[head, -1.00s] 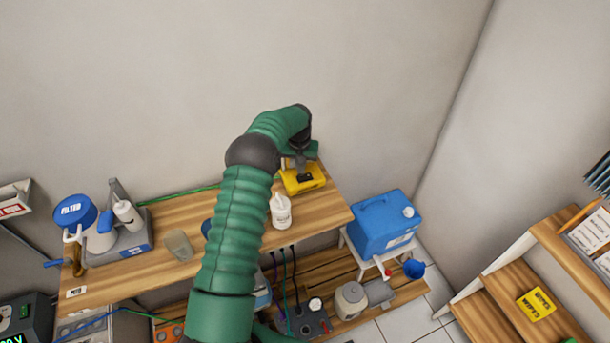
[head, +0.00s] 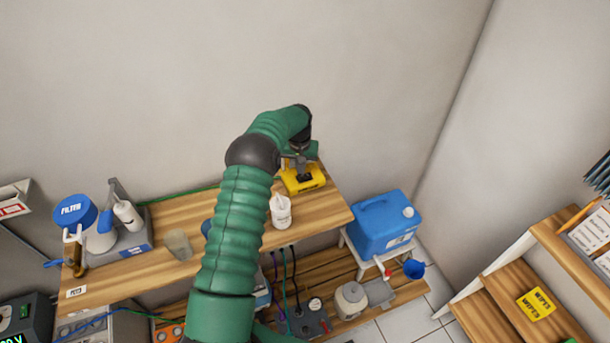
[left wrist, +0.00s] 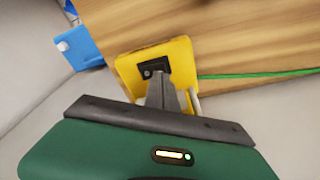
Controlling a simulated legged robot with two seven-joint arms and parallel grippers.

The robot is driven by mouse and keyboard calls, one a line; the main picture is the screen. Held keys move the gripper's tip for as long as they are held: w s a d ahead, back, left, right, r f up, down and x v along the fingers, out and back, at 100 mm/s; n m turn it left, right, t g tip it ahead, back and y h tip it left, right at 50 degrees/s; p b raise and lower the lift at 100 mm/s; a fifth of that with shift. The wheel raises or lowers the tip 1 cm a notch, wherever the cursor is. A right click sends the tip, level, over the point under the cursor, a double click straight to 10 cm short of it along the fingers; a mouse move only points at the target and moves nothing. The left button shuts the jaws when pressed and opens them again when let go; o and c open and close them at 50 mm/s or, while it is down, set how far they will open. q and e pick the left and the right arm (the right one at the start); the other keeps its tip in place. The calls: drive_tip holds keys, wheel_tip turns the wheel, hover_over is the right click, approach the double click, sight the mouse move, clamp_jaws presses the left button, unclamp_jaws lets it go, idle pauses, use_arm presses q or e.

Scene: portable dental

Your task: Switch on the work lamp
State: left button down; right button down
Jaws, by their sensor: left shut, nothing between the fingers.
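The yellow work lamp (head: 303,181) stands at the right back of the wooden bench, near the wall. In the left wrist view its yellow housing (left wrist: 182,56) carries a black switch panel (left wrist: 153,67) with a small round button. My left gripper (head: 302,166) is shut and empty, and reaches down over the lamp. In the left wrist view its fingertips (left wrist: 161,85) are at the lower edge of the switch panel. I cannot tell whether they touch it. My fingers partly hide the panel. No light from the lamp is visible. My right gripper is not in view.
A white bottle (head: 281,211) stands on the bench left of the lamp. A translucent cup (head: 178,244) and a blue-lidded jug (head: 76,215) are further left. A blue canister (head: 383,224) stands lower right. A green cable (left wrist: 255,75) runs from the lamp along the bench.

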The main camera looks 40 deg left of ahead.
use_arm(q)
drive_tip(key=shift+f+b, duration=0.5)
drive_tip(key=shift+f, duration=0.3)
idle(0.4)
drive_tip(key=shift+r+p, duration=2.3)
drive_tip(key=shift+r, duration=1.25)
